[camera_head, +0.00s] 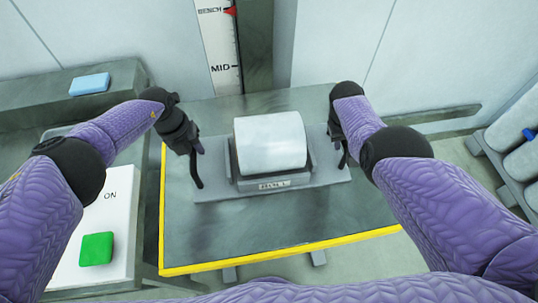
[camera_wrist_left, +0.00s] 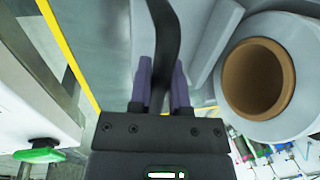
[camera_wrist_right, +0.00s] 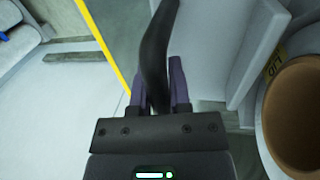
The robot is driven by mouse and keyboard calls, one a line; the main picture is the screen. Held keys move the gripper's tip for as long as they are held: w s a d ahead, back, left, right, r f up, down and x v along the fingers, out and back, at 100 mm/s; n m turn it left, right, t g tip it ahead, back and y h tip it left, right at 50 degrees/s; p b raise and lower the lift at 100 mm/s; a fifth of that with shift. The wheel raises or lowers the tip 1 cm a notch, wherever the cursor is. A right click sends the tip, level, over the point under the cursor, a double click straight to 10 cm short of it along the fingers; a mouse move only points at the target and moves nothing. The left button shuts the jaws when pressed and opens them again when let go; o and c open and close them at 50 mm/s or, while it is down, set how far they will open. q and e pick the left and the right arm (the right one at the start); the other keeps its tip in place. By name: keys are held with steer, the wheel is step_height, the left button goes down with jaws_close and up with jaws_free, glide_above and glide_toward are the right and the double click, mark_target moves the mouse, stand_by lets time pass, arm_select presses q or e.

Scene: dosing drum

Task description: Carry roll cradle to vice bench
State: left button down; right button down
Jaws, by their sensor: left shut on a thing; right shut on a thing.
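The roll cradle (camera_head: 215,187) is a grey plate with a raised seat, a small front label and a black upright handle at each end. A white roll (camera_head: 270,142) lies in its seat; the brown hollow core shows in the left wrist view (camera_wrist_left: 232,80) and right wrist view (camera_wrist_right: 300,115). My left gripper (camera_head: 193,147) is shut on the left handle (camera_wrist_left: 163,35). My right gripper (camera_head: 341,140) is shut on the right handle (camera_wrist_right: 155,45). The cradle looks level over a dark grey table (camera_head: 210,235); I cannot tell whether it touches the top.
The table has a yellow front and left edge (camera_head: 280,250). At left stand a white panel marked ON with a green button (camera_head: 96,249), and a grey ledge with a blue block (camera_head: 89,84). A scale marked MID (camera_head: 219,50) stands behind. Grey rolls (camera_head: 522,160) lie at far right.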

arm_select(q)
steer(key=shift+w+r, duration=0.1)
steer(key=shift+r, duration=0.1)
arm_select(e)
steer(key=shift+w+r, duration=0.15)
steer(key=shift+r, duration=0.05)
